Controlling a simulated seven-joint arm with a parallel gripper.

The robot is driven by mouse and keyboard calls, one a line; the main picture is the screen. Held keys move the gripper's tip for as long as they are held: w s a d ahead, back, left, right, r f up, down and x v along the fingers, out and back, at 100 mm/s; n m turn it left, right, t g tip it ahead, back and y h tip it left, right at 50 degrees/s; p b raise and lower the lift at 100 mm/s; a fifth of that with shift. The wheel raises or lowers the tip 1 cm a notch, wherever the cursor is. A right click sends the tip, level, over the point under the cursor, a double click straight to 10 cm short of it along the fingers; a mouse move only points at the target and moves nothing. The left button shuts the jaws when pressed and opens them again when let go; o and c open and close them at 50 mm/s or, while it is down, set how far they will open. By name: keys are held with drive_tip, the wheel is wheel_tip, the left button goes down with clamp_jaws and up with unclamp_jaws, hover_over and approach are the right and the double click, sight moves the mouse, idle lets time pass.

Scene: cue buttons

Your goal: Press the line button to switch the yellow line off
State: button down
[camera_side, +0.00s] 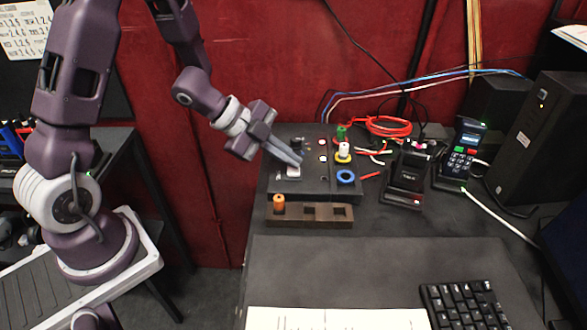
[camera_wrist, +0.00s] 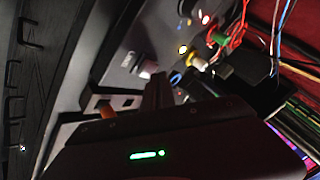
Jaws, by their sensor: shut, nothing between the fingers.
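A dark control box (camera_side: 315,186) stands on the desk. A pale pinkish button (camera_side: 292,172) sits at its near left; in the wrist view it shows as a pink-topped knob (camera_wrist: 147,68). My gripper (camera_side: 299,162) is shut and empty, slanting down with its fingertips close above or beside this button; I cannot tell whether they touch. In the wrist view the fingers (camera_wrist: 158,88) are together, just right of the knob. Small lit lamps (camera_side: 322,142) run along the box's middle. I cannot make out which part is labelled as the line button, nor a yellow line.
A green peg (camera_side: 341,131), a white peg with a yellow ring (camera_side: 344,152) and a blue ring (camera_side: 345,177) stand on the box's right. A brown block (camera_side: 327,214) in front holds an orange peg (camera_side: 279,203). Black devices (camera_side: 408,172) and cables lie right.

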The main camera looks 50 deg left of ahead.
sight(289, 170)
drive_tip(key=shift+f, duration=0.5)
idle(0.4)
drive_tip(key=shift+r, duration=0.95)
drive_tip(key=shift+r, duration=2.5)
